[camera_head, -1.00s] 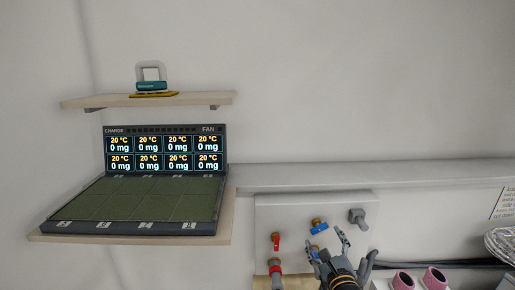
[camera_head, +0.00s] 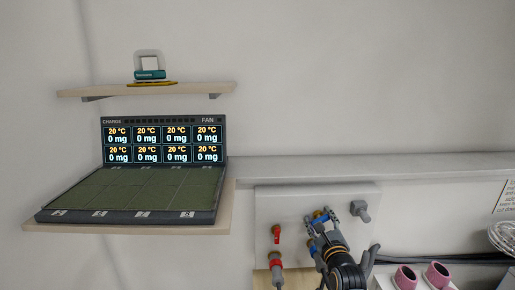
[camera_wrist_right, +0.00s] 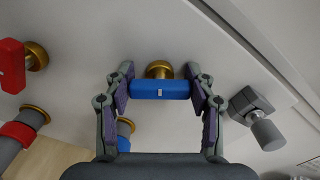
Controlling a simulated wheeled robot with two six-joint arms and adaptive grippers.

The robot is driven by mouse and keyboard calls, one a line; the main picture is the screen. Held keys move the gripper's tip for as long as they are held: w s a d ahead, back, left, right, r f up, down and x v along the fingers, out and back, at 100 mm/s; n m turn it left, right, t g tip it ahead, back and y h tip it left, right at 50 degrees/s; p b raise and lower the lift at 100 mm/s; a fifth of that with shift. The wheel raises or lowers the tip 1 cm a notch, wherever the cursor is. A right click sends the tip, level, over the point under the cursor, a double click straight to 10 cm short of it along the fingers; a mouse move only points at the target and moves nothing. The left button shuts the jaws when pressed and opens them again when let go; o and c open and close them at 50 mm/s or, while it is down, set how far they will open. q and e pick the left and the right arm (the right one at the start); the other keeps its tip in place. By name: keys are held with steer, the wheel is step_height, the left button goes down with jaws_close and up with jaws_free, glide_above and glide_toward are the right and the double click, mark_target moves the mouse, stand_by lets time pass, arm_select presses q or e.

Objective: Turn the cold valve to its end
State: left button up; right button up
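The cold valve has a blue bar handle (camera_wrist_right: 160,89) on a brass stem, on a pale wall panel (camera_head: 290,205). In the head view its handle (camera_head: 320,216) is partly hidden by my right gripper. My right gripper (camera_head: 321,214) reaches up to it from below. In the right wrist view the two fingers of the right gripper (camera_wrist_right: 161,95) stand at the two ends of the blue handle and appear to touch them. The handle lies level across that view. My left gripper is in neither view.
A red valve handle (camera_head: 276,233) with a pipe below is left of the blue one. A grey fitting (camera_head: 360,211) sticks out to the right. Pink cylinders (camera_head: 405,277) stand at lower right. A shelf with a charger display (camera_head: 163,145) is at left.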

steer(key=shift+c, duration=1.1)
steer(key=shift+r+m+p, duration=0.1)
steer(key=shift+m+p, duration=0.2)
steer(key=shift+p, duration=0.15)
steer(key=shift+m+p, duration=1.3)
steer(key=shift+m, duration=0.4)
steer(key=o, duration=0.9)
steer(key=shift+c, duration=0.2)
